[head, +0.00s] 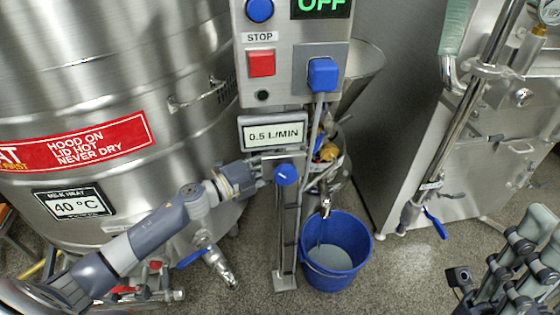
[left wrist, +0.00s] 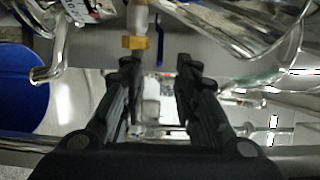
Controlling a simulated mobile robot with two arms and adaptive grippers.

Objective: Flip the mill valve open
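The colloid mill stands mostly hidden behind the control post. Its yellow-brass fitting (head: 328,152) and a blue lever (head: 318,139) show right of the post, above a metal spout (head: 325,205). My left gripper (head: 270,168) reaches in from the left at the post, level with a blue knob (head: 286,175); its fingertips are partly hidden there. In the left wrist view its two fingers (left wrist: 160,75) are spread with nothing between them. A brass fitting (left wrist: 135,42) and a thin blue piece (left wrist: 159,45) lie just beyond the fingers. My right gripper (head: 515,270) is at the lower right; its finger gap is unclear.
A blue bucket (head: 336,262) stands under the spout. The control box (head: 292,75) and 0.5 L/MIN sign (head: 274,131) are above my left gripper. A steel tank (head: 110,100) fills the left. A steel machine (head: 480,130) with pipes is at the right.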

